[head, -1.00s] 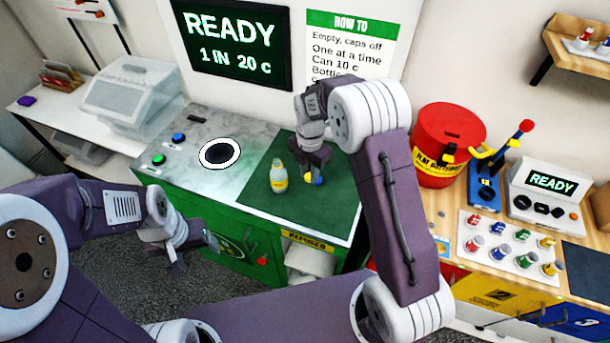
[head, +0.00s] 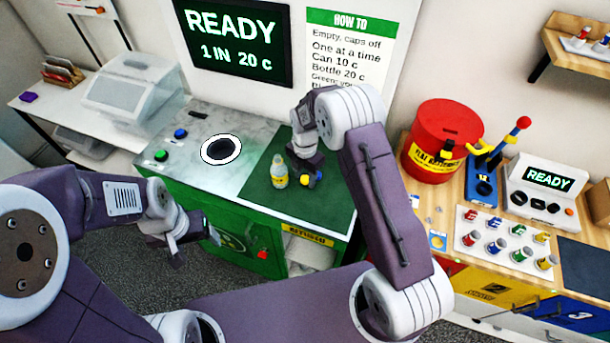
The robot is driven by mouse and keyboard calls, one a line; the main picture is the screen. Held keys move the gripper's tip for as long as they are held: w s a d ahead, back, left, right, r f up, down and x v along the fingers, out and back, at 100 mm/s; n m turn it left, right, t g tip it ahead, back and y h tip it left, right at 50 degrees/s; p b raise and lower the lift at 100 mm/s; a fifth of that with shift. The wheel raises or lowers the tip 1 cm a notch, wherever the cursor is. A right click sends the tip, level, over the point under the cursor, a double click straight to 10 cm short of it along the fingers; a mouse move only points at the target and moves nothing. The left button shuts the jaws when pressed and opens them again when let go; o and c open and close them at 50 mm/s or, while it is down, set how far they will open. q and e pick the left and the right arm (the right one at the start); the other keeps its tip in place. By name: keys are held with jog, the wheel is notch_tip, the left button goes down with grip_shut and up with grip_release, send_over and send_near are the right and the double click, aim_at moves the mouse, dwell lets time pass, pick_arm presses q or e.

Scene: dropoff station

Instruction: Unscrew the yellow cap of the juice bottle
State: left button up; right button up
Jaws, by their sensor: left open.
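The juice bottle (head: 279,173), yellow with a pale upper part, stands upright on the green mat (head: 330,203). I cannot make out a separate yellow cap on its top. My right gripper (head: 308,180) is low over the mat, just right of the bottle and apart from it. My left gripper (head: 188,240) is open and empty, in front of the green cabinet and well away from the bottle.
The counter has a round dark hole (head: 221,149) in a white ring, left of the mat, and green and blue buttons (head: 180,133). A red bin (head: 440,140), a blue lever device (head: 483,185) and a white board of small cans (head: 505,242) stand on the right bench.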

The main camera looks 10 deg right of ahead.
aim_at(305, 179)
dwell(0.4)
jog(key=shift+r, duration=0.2)
jog(key=shift+w+r, duration=0.1)
jog(key=shift+r, duration=0.25)
notch_tip(305, 179, up, 11)
jog(key=b, duration=0.2)
jog(key=s+d+f+m+t, duration=0.1)
jog(key=s+d+f+m, duration=0.15)
jog(key=s+m, duration=0.9)
jog(key=s+d+f+m, duration=0.1)
jog(key=s+d+m, duration=0.2)
jog(key=s+m, duration=0.85)
jog(key=f+m+b, duration=0.1)
jog(key=f+b, duration=0.1)
jog(key=w+f+b, duration=0.1)
jog(key=b, duration=0.1)
jog(key=w+f+m+b, duration=0.1)
jog(key=f+b, duration=0.1)
jog(key=shift+w+a+f+m, duration=0.15)
jog(key=shift+f+m, duration=0.15)
jog(key=shift+r+p, duration=0.45)
jog(key=shift+p, duration=0.05)
